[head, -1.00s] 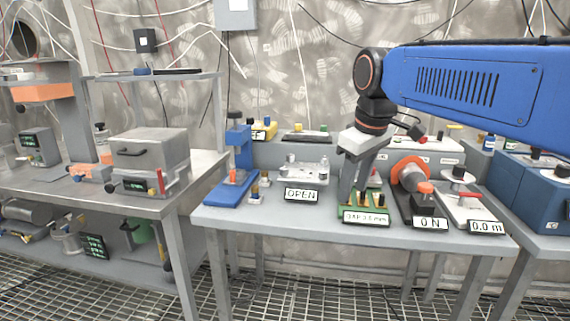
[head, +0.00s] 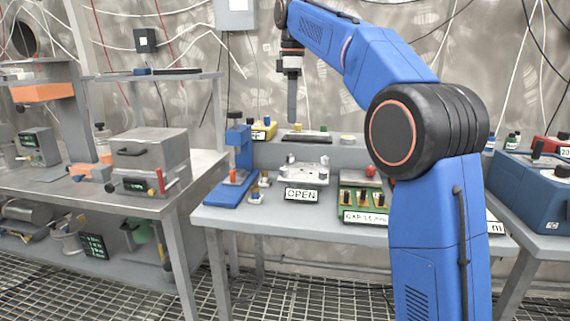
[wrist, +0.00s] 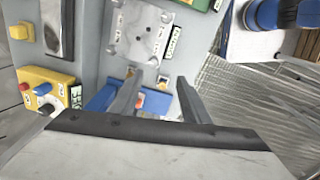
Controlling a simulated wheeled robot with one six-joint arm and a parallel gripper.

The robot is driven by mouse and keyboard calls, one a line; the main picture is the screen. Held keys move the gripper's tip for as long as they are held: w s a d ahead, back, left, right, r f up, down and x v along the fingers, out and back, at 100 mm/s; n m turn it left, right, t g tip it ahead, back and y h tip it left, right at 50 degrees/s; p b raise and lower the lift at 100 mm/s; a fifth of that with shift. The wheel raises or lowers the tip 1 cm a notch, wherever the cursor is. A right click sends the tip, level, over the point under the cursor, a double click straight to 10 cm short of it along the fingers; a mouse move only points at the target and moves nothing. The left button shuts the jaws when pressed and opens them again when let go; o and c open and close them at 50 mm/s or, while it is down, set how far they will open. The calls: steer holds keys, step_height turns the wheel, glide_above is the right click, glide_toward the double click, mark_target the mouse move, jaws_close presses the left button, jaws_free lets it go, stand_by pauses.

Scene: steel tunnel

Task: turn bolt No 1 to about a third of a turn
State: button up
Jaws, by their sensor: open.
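A green-based fixture (head: 347,183) with several dark, brass-coloured upright bolts (head: 363,198) stands at the bench front. Its sign (head: 365,217) starts with "GAP"; the digits are blurred. I cannot read bolt numbers, so I cannot tell which is No 1. My gripper (head: 292,112) is high above the back of the bench, left of this fixture and well apart from it. In the wrist view, my gripper (wrist: 157,82) has its fingers spread with nothing held. It points down over the blue stand (wrist: 187,101). My arm hides the bench right of the fixture.
The blue stand (head: 238,150) and a plate device (head: 308,172) with an OPEN sign (head: 301,195) stand left of the fixture. A yellow box (head: 270,131) is behind. A metal box (head: 150,157) sits on the left table; a blue unit (head: 535,185) is at right.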

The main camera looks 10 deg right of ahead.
mark_target(285, 168)
steer(key=shift+n, duration=0.6)
steer(key=f, duration=0.5)
steer(key=w+a+f, duration=0.1)
steer(key=f, duration=0.5)
steer(key=w+f, duration=0.1)
steer(key=f, duration=0.5)
steer(key=shift+w+a+f, duration=0.15)
steer(key=shift+w+a, duration=0.1)
steer(key=shift+a, duration=0.05)
steer(key=c, duration=1)
